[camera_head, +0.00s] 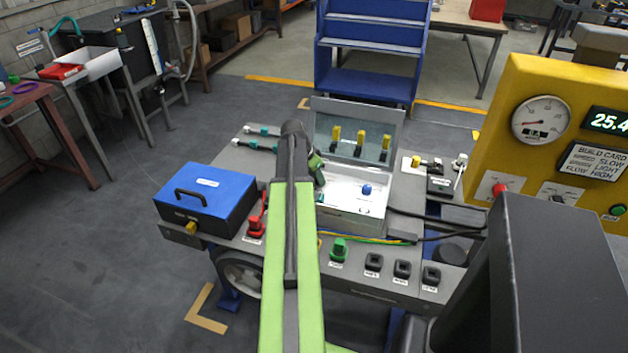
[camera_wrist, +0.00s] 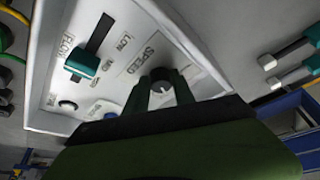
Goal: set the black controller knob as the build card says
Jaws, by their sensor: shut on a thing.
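The controller is a white panel in an open case (camera_head: 352,212), with its lid up. In the wrist view, the black knob (camera_wrist: 162,88) has a grey top and sits by the SPEED label (camera_wrist: 143,58). My gripper (camera_wrist: 161,98) is shut on this knob, one dark finger on each side. The knob's pointer direction is too small to tell. In the head view my arm hides the knob. The build card (camera_head: 594,161) on the yellow panel reads SLOW, LIGHT, FLOW HIGH.
A teal FLOW slider (camera_wrist: 82,62) and a blue knob (camera_head: 367,190) share the white panel. A blue box (camera_head: 205,194) and a red switch (camera_head: 256,226) stand left of my arm. A green knob (camera_head: 339,249) and several black sockets line the front of the bench.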

